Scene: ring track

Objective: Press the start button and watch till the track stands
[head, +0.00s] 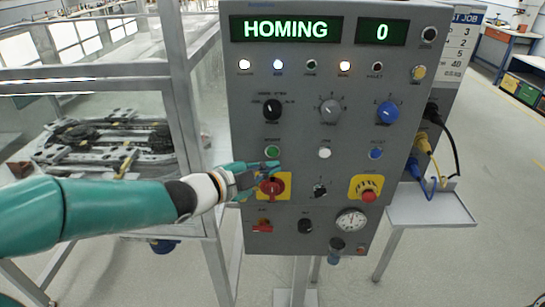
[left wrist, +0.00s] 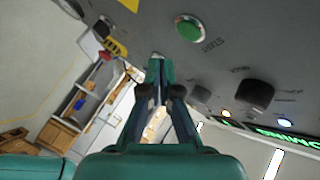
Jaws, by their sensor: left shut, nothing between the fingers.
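A grey control panel (head: 300,110) stands in front of me, its display (head: 286,29) reading HOMING and a smaller display (head: 381,31) reading 0. The green button also shows in the left wrist view (left wrist: 190,28). My left gripper (head: 275,167) is shut and empty, its tips just below the green button and above the red knob (head: 272,187); I cannot tell whether they touch the panel. The track (head: 105,145) lies behind the metal frame at left. My right gripper is not in view.
A white button (head: 324,153), a blue button (head: 376,153) and a red stop button on a yellow plate (head: 368,195) share the panel. Cables (head: 432,160) plug into its right side above a small grey shelf (head: 430,207). Metal frame posts (head: 180,90) stand close at left.

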